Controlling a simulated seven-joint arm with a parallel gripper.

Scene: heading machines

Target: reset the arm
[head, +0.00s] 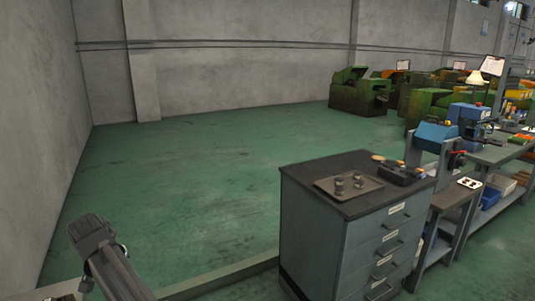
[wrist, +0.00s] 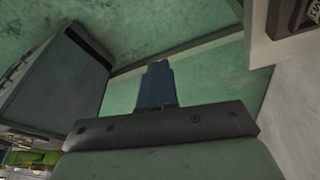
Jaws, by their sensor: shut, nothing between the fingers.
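My gripper (wrist: 157,72) shows in the wrist view as dark blue-grey fingers held together, shut and empty. It is over the green floor and touches nothing that I can see. Part of my own arm shows at the lower left of the head view, left of the drawer cabinet (head: 325,232) and well apart from it. A grey cabinet (wrist: 50,85) also stands at the left of the wrist view.
A tray (head: 349,187) with small metal parts lies on the cabinet top. A workbench with blue machines (head: 437,137) runs along the right. Green machines (head: 358,92) stand at the back. Open green floor (head: 210,165) fills the middle, with a wall (head: 45,120) at left.

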